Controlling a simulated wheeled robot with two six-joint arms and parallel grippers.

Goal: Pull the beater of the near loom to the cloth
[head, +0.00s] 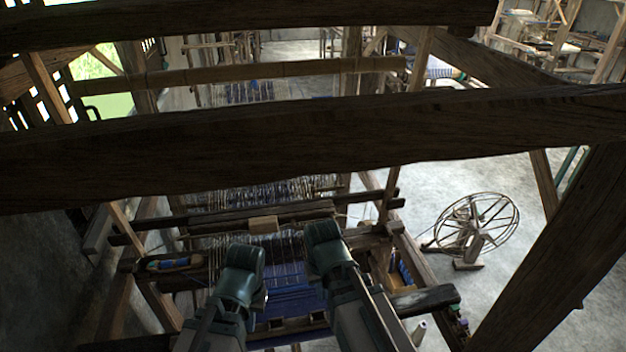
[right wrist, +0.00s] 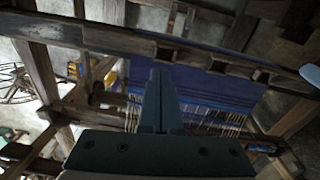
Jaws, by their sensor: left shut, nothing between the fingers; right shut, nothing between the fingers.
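The near loom's beater (head: 262,213) appears to be the dark wooden crossbar with a pale block at its middle. It lies across the warp, beyond my grippers in the head view, with a gap of bare threads before the blue cloth (head: 290,296). My left gripper (head: 244,257) and right gripper (head: 323,236) are over the cloth side of the warp, apart from each other; their fingertips are hidden in the head view. In the right wrist view my right gripper's fingers (right wrist: 160,74) are shut and empty, in front of the blue cloth (right wrist: 215,92) and white threads.
A heavy dark beam (head: 300,145) crosses the head view and hides part of the loom. A slotted wooden beam (right wrist: 120,38) crosses the right wrist view. A spoked spinning wheel (head: 477,226) stands on open floor to the right.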

